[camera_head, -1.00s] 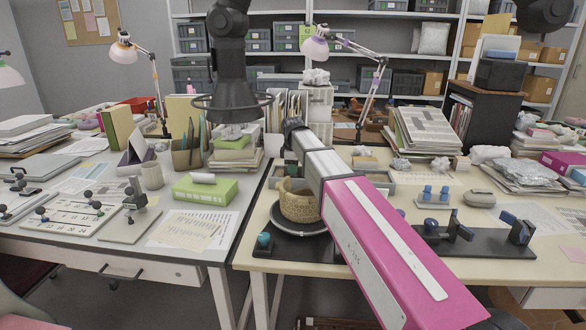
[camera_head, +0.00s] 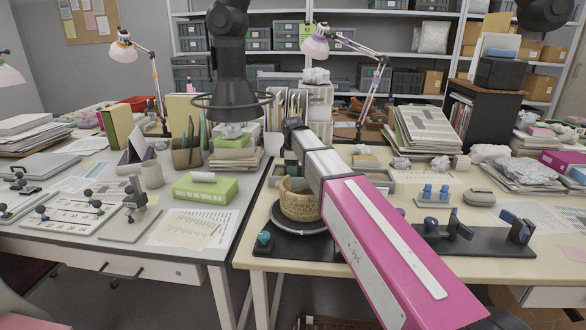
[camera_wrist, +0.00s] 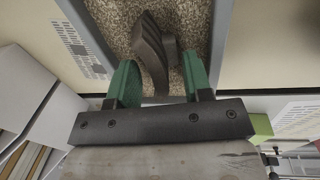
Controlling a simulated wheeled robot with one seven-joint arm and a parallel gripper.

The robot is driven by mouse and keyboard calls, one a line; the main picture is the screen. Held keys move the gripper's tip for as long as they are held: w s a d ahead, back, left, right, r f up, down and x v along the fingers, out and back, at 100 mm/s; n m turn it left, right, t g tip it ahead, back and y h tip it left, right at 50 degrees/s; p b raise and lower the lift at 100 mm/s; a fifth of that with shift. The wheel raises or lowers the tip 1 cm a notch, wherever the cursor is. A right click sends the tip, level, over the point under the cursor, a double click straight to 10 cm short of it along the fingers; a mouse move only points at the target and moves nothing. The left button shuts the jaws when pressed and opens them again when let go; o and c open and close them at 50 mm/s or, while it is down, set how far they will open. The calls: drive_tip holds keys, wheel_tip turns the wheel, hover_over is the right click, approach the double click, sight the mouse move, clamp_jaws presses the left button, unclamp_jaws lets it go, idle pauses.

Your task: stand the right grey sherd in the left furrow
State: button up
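In the wrist view, a dark grey-brown ridged sherd (camera_wrist: 151,48) is at the speckled bed of a grey-edged tray (camera_wrist: 216,40). A smaller dark piece (camera_wrist: 170,50) shows close against its right side; I cannot tell whether it is separate. My gripper (camera_wrist: 160,80) has two green fingers set apart, one on each side of the sherd's near end. The left finger is close to the sherd or touching it, and a gap shows on the right. The furrows cannot be made out. In the head view, the gripper's fingers and the sherds cannot be made out.
In the head view, a tan woven-looking bowl (camera_head: 299,203) sits on a dark round stand at the cream table's left side. A black stand with blue clamps (camera_head: 470,240) lies to the right. Papers, lamps and a green box (camera_head: 205,188) crowd the desks.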

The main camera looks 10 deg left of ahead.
drive_tip(key=shift+r, duration=0.1)
wheel_tip(320, 180, up, 10)
drive_tip(key=s, duration=0.1)
drive_tip(key=shift+s+r, duration=0.15)
drive_tip(key=shift+r, duration=0.1)
idle(0.3)
